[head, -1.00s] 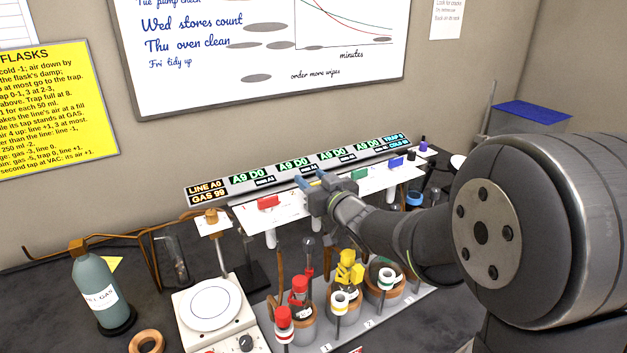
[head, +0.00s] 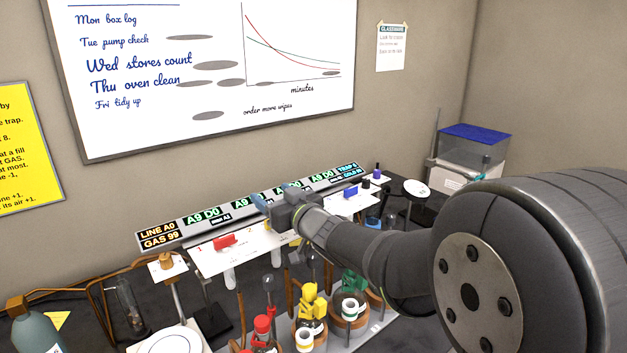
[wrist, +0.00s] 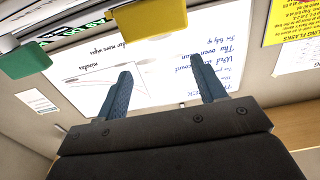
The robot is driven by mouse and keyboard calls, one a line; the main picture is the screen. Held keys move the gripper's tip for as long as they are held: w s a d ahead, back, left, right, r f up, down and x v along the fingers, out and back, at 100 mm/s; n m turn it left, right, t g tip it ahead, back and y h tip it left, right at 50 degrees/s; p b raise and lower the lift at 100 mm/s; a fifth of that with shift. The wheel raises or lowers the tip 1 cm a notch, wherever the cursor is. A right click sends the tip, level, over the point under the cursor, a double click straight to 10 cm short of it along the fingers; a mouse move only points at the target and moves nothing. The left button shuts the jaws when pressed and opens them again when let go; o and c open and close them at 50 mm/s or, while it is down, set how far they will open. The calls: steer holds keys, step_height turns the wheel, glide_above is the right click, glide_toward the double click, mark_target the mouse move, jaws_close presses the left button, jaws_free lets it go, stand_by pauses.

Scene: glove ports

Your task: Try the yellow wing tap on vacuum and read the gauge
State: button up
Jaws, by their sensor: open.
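The yellow wing tap (wrist: 148,18) shows large at the top of the wrist view, in line with the gap between my fingertips. In the head view only a sliver of it (head: 267,227) shows below my gripper (head: 264,201), right of the red tap (head: 224,241). My gripper (wrist: 163,80) is open, its two blue fingers apart with nothing between them. The gauge strip (head: 185,232) behind the taps reads LINE A0, GAS 99 and A9 D0 at its left; its middle is partly hidden by my gripper.
The green tap (wrist: 25,60) is beside the yellow one in the wrist view. The blue tap (head: 351,192) is farther right. Flasks with yellow (head: 311,300), green (head: 353,282) and red (head: 262,327) clips stand below the rail. A whiteboard (head: 215,120) hangs behind.

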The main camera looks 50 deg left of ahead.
steer(key=w+d+r, duration=0.6)
steer(key=d, duration=0.1)
steer(key=shift+w+d, duration=0.3)
steer(key=shift+w, duration=0.1)
steer(key=shift+s+f, duration=0.1)
steer(key=s+a+f, duration=0.4)
steer(key=s+a, duration=0.1)
steer(key=s+a+f, duration=0.2)
steer(key=a+f, duration=0.1)
steer(key=shift+s+a, duration=0.15)
steer(key=f, duration=0.3)
steer(key=shift+s+a, duration=0.15)
steer(key=shift+a, duration=0.05)
steer(key=shift+f, duration=0.55)
steer(key=shift+r, duration=0.15)
